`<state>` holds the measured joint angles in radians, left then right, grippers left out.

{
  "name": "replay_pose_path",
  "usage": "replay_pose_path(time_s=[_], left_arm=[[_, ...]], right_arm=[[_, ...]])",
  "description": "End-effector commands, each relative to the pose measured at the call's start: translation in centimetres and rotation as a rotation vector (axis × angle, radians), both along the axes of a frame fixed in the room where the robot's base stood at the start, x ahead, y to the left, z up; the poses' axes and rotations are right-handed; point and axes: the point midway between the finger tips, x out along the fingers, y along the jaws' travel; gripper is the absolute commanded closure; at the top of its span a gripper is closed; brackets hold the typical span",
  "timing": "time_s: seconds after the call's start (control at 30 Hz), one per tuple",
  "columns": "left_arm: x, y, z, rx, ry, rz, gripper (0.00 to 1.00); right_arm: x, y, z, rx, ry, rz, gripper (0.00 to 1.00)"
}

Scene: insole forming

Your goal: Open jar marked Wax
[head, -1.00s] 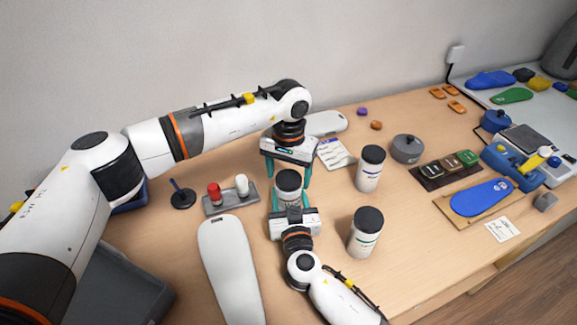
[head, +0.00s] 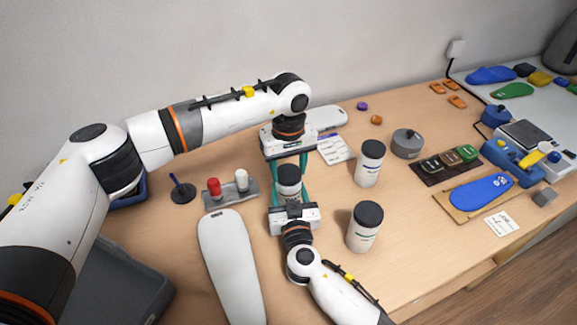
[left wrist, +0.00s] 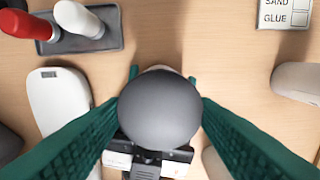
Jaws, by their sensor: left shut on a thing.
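A white jar (head: 289,188) with a dark grey lid (head: 289,171) stands between my two grippers; its label is hidden. My left gripper (head: 290,179) comes from behind and above, its teal fingers shut on the lid. In the left wrist view the round lid (left wrist: 160,110) fills the space between the left fingers. My right gripper (head: 291,203) comes from the front, low down, with its fingers on both sides of the jar body, shut on it. Its fingertips show just past the jar in the left wrist view.
Two similar dark-lidded jars stand to the right, one farther back (head: 369,165) and one nearer (head: 365,228). A grey tray with a red and a white bottle (head: 230,197) is to the left. A white insole form (head: 230,265) lies in front of it. A lidded grey pot (head: 407,145) stands farther right.

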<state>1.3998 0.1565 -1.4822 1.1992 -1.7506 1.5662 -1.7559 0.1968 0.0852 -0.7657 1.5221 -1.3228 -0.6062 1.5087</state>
Motion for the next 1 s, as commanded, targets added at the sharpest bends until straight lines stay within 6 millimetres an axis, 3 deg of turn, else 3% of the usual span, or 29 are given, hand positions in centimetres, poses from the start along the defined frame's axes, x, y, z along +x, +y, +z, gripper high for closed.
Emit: replay_pose_path(time_s=[1.0], left_arm=[[0.01,-0.04,0.17,0.0,0.001,2.222,0.74]], right_arm=[[0.0,-0.05,-0.07,0.0,0.001,-0.001,1.0]])
